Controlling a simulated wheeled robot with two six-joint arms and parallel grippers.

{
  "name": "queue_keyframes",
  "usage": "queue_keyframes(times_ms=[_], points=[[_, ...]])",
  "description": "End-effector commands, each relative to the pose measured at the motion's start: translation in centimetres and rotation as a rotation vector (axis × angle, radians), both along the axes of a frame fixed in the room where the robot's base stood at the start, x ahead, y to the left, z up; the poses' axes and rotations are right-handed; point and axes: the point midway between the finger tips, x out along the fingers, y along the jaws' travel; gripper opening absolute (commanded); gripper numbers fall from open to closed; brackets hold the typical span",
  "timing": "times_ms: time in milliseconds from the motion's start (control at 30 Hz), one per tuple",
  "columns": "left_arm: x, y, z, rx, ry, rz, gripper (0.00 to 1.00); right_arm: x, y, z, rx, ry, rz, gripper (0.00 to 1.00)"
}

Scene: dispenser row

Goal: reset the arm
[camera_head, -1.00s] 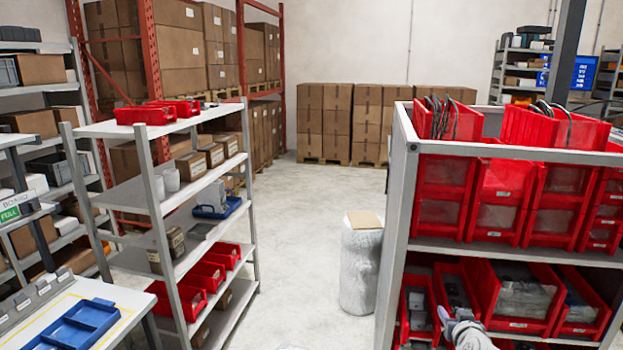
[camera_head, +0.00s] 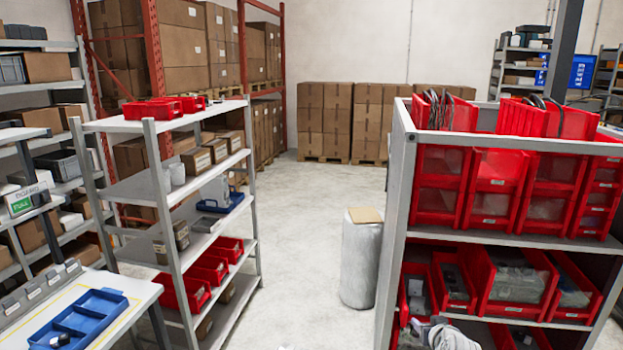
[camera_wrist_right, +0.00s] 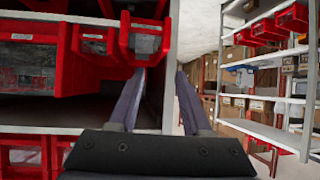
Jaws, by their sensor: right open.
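My right arm shows at the bottom edge of the head view, low in front of the right-hand shelf, where the visible part of my right gripper (camera_head: 452,340) is pale grey. The rest is cut off by the frame. In the right wrist view my right gripper (camera_wrist_right: 161,74) is open, with its two dark fingers apart and nothing between them. The left finger lies in front of the shelf's edge, close to a red bin (camera_wrist_right: 145,38); I cannot tell whether they touch. My left arm and gripper are not in view.
The right-hand shelf's grey upright (camera_head: 397,230) stands beside the arm, with red bins (camera_head: 515,285) inside. A wrapped drum (camera_head: 361,265) stands left of it. A grey rack (camera_head: 168,225) and a table with a blue tray (camera_head: 88,318) are left.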

Motion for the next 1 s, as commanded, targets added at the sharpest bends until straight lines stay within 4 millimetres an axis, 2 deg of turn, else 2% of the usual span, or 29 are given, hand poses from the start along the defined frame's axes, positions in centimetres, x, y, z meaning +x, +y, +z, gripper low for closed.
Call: queue_keyframes(times_ms=[167,267,333,467,500,600,700,800,1000], points=[[0.0,0.0,-1.4,0.0,0.0,-0.001,0.87,-0.8,4.9,-3.7,0.014,0.127,0.09,0.49],[0.0,0.0,-2.4,0.001,0.0,-0.002,0.87,-2.0,8.3,-6.3,0.017,0.227,0.149,0.49],[0.0,0.0,-3.3,0.001,0.0,-0.003,0.87,-3.3,11.2,-8.6,0.013,0.322,0.199,0.49],[0.0,0.0,-5.5,0.001,0.0,-0.006,0.87,-7.9,17.2,-13.7,-0.025,0.563,0.295,0.49],[0.0,0.0,-6.1,0.001,0.0,-0.006,0.87,-9.6,18.7,-15.0,-0.047,0.641,0.315,0.49],[0.0,0.0,-7.3,0.002,0.0,-0.008,0.87,-13.5,21.2,-17.2,-0.108,0.807,0.342,0.49],[0.0,0.0,-8.1,0.002,0.0,-0.009,0.87,-16.6,22.5,-18.4,-0.166,0.929,0.343,0.49],[0.0,0.0,-8.6,0.002,0.0,-0.01,0.87,-18.6,23.2,-18.9,-0.209,1.006,0.337,0.49],[0.0,0.0,-8.7,0.002,0.001,-0.011,0.87,-20.0,23.4,-19.0,-0.24,1.06,0.327,0.49]])
